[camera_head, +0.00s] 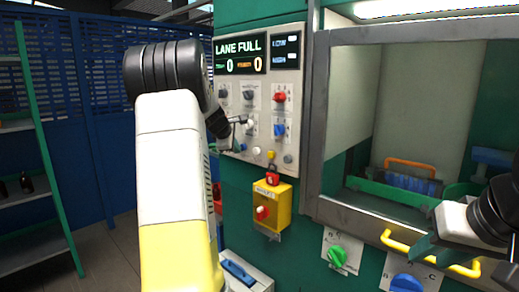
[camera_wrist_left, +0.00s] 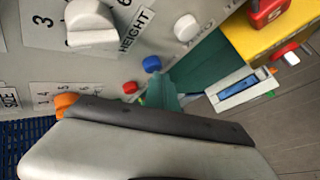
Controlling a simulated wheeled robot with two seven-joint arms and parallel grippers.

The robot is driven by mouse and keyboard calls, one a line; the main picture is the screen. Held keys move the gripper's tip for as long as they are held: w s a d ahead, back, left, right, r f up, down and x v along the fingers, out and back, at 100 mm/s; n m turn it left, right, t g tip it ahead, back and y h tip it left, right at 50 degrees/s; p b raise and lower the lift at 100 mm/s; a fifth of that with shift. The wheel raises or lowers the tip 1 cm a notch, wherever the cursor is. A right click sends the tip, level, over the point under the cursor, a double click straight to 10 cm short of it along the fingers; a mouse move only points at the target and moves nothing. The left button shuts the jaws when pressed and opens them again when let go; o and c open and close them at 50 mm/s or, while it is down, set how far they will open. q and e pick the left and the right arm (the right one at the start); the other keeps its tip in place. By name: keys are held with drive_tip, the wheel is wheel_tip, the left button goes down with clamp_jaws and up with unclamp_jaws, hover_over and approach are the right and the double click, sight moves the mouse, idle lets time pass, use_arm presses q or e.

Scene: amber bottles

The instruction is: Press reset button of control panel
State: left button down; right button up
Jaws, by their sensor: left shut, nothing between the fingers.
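The control panel (camera_head: 262,100) is a light grey plate with a "LANE FULL" display, several knobs and small buttons, on a green machine. In the left wrist view its surface fills the upper left, with a white button (camera_wrist_left: 186,27), a blue button (camera_wrist_left: 151,64) and a red button (camera_wrist_left: 130,87). I cannot read which is the reset button. My left gripper (camera_head: 238,121) is shut and empty, close in front of the panel's left part; contact cannot be told. My right gripper (camera_head: 428,248) is at the lower right, far from the panel; its jaw state is unclear.
A yellow box with a red button (camera_head: 271,207) sticks out below the panel. A grey-framed opening (camera_head: 313,120) and a yellow handle (camera_head: 432,255) are to the right. A green knob (camera_head: 337,256) and a blue knob (camera_head: 406,283) are below. Shelves (camera_head: 35,198) stand at the left.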

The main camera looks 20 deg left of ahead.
use_arm(q)
drive_tip(key=shift+w+d, duration=0.15)
drive_tip(key=shift+w, duration=0.15)
idle(0.5)
drive_tip(key=shift+s, duration=0.1)
drive_tip(key=shift+s+a, duration=0.3)
drive_tip(key=shift+s, duration=0.4)
drive_tip(key=shift+s+a, duration=0.3)
drive_tip(key=shift+s, duration=0.5)
drive_tip(key=shift+s+a, duration=0.35)
drive_tip(key=shift+s, duration=0.4)
drive_tip(key=shift+s+a, duration=0.3)
drive_tip(key=shift+s, duration=0.5)
